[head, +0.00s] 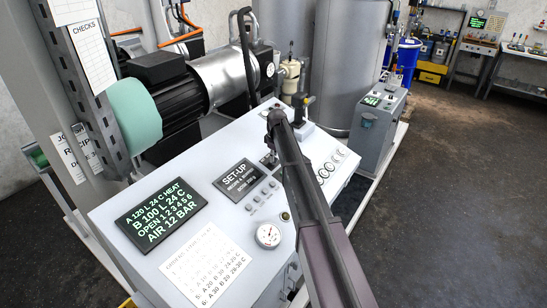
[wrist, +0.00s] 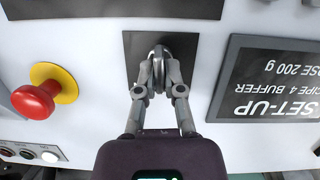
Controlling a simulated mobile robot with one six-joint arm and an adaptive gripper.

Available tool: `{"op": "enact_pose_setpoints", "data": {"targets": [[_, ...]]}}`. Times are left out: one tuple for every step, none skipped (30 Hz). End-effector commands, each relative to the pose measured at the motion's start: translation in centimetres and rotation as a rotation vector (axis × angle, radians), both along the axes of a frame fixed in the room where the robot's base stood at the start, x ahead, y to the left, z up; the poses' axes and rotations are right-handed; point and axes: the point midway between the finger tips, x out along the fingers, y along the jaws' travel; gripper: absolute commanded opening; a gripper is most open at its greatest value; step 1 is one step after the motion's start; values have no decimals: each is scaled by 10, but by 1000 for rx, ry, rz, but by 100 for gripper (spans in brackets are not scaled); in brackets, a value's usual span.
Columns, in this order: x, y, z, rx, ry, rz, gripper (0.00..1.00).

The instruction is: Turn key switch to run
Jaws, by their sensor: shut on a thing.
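The key switch (wrist: 160,52) sits on a dark square plate (wrist: 184,75) on the grey-white control panel, in the upper middle of the wrist view. My gripper (wrist: 159,76) is shut on the key switch, with one fingertip on each side of it. The fingers hide part of the switch. The key looks roughly in line with the fingers; its exact setting cannot be read. A dark display (wrist: 268,85) beside it reads SET-UP, upside down in the wrist view. The same display (head: 243,177) shows upright in the head view, where my arm hides much of the switch area.
A red emergency button (wrist: 36,100) on a yellow ring stands out left of the switch in the wrist view. Several small buttons (wrist: 30,153) lie below it. In the head view a green-text screen (head: 159,214), a round gauge (head: 268,235) and a paper list (head: 208,265) are on the panel.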

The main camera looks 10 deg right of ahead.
Motion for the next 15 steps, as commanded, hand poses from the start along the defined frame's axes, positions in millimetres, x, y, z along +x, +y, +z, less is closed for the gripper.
{"op": "enact_pose_setpoints", "data": {"targets": [[0, -1, -1, 11, 13, -44, 0], [0, -1, -1, 16, 21, -70, 0], [0, -1, -1, 26, 30, -106, 0], [0, -1, -1, 33, 37, -132, 0], [0, -1, -1, 39, 42, -159, 0], [0, -1, -1, 48, 52, -195, 0], [0, -1, -1, 54, 58, -222, 0], [0, -2, -1, 60, 65, -249, 0], [0, -2, -1, 70, 74, -285, 0], [0, -2, -1, 77, 81, -312, 0], [0, -2, -1, 83, 87, -339, 0], [0, -3, -1, 90, 95, -376, 0], [0, -3, -1, 98, 102, -403, 0], [0, -3, -1, 104, 108, -430, 0], [0, -3, -1, 113, 117, -465, 0]]}}
